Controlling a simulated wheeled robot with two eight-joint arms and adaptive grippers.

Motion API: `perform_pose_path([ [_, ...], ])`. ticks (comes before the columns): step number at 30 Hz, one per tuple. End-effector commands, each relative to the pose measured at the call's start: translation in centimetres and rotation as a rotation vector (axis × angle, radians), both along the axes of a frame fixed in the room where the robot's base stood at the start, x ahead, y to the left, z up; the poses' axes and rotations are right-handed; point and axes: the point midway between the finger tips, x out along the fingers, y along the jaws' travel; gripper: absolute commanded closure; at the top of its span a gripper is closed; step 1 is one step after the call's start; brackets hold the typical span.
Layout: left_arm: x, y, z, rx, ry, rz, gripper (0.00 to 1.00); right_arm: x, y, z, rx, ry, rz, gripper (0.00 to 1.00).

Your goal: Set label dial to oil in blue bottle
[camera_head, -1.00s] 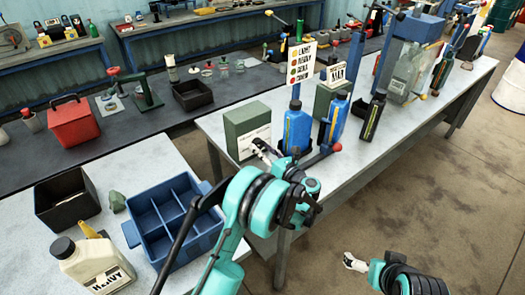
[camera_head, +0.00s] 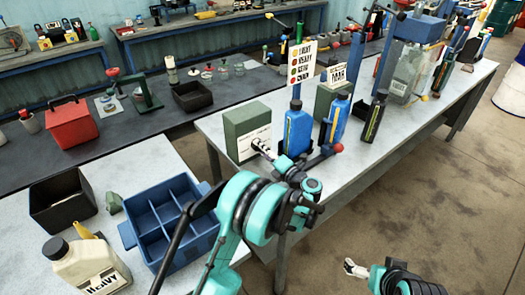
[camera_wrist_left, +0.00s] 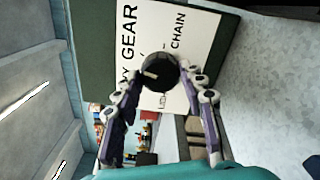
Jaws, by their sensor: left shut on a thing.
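A green box with a white label face (camera_head: 262,137) stands on the right-hand bench. In the left wrist view its label (camera_wrist_left: 195,45) reads GEAR and CHAIN, with other words partly covered. A black round dial (camera_wrist_left: 160,72) sits on that face. Its pale pointer mark points left in that view, towards the partly covered word ending in Y. My left gripper (camera_head: 263,149) is shut on the dial, its fingers (camera_wrist_left: 168,98) on either side. A blue bottle (camera_head: 298,132) with a yellowish stripe stands beside the box. My right gripper (camera_head: 355,268) hangs low; its finger gap is unclear.
A sign with coloured dots (camera_head: 301,62) stands behind the blue bottle. A second blue bottle (camera_head: 340,116) and a black bottle (camera_head: 375,117) stand to the right. A blue divided crate (camera_head: 182,205) and a cream HEAVY jug (camera_head: 85,268) are at the lower left.

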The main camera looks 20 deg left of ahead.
Motion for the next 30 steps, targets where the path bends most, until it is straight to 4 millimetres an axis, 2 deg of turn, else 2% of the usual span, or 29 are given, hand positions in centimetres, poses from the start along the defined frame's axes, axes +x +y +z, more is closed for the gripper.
perform_pose_path([
  [13,0.01,0.02,-0.01,0.160,0.206,0.000,0.89,0.00,0.00,-0.45,0.000,0.000,0.000,0.00],
  [30,0.01,0.00,0.00,0.193,0.248,0.000,0.89,0.00,0.00,-0.50,0.000,0.000,0.000,0.00],
])
